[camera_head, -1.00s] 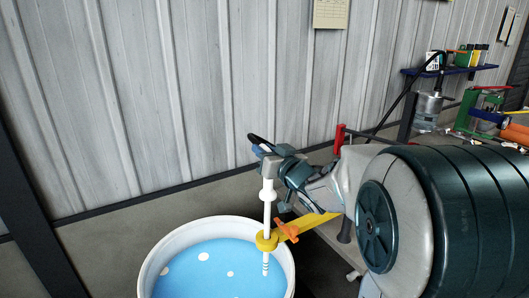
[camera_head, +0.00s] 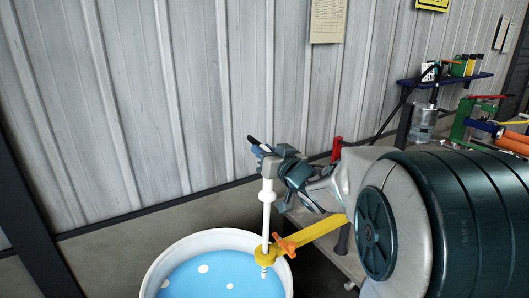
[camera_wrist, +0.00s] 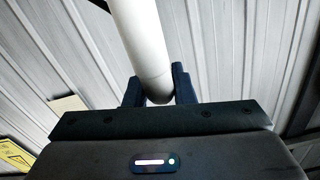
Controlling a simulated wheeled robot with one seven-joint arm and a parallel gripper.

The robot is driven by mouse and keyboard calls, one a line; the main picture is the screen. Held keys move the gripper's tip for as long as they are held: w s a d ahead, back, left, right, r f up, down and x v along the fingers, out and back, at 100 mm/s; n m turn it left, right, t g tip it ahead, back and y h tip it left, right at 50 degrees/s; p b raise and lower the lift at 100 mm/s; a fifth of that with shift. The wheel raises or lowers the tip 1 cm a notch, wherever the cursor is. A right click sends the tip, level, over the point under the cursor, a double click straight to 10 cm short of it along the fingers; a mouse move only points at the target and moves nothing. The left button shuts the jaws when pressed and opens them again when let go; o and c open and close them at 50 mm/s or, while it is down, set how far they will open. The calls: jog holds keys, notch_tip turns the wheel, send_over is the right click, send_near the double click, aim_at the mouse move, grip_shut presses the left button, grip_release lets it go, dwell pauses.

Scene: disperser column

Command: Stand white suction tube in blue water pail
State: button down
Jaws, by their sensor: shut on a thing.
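The white suction tube (camera_head: 266,215) stands nearly upright, with a wider collar partway down. My gripper (camera_head: 268,162) is shut on its upper end. The tube also shows between the blue fingers in the wrist view (camera_wrist: 143,45). The blue water pail (camera_head: 160,262) has a white rim and bright blue water with white spots, and is cut off by the picture's lower edge. The tube passes at a yellow ring (camera_head: 265,257) on a yellow bar. Its ribbed lower end shows just below the ring against the blue; I cannot tell whether it touches the water.
The yellow bar (camera_head: 320,227) with an orange wing knob (camera_head: 287,246) reaches over the pail's right rim. A big dark green ribbed drum (camera_head: 470,215) fills the right. A ridged metal wall (camera_head: 170,90) stands behind. A shelf (camera_head: 450,80) with small items hangs upper right.

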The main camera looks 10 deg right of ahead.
jog(key=shift+w+d+r+p, duration=0.1)
jog(key=shift+d+r+p, duration=0.05)
jog(key=shift+r+p, duration=0.9)
jog(key=shift+d+r+p, duration=0.1)
jog(key=shift+r+p, duration=0.5)
jog(key=shift+r, duration=0.7)
jog(key=shift+d+r, duration=0.1)
jog(key=shift+r, duration=1)
notch_tip(320, 180, up, 7)
jog(key=shift+d, duration=0.25)
jog(key=shift+w+f, duration=0.1)
jog(key=shift+f, duration=0.05)
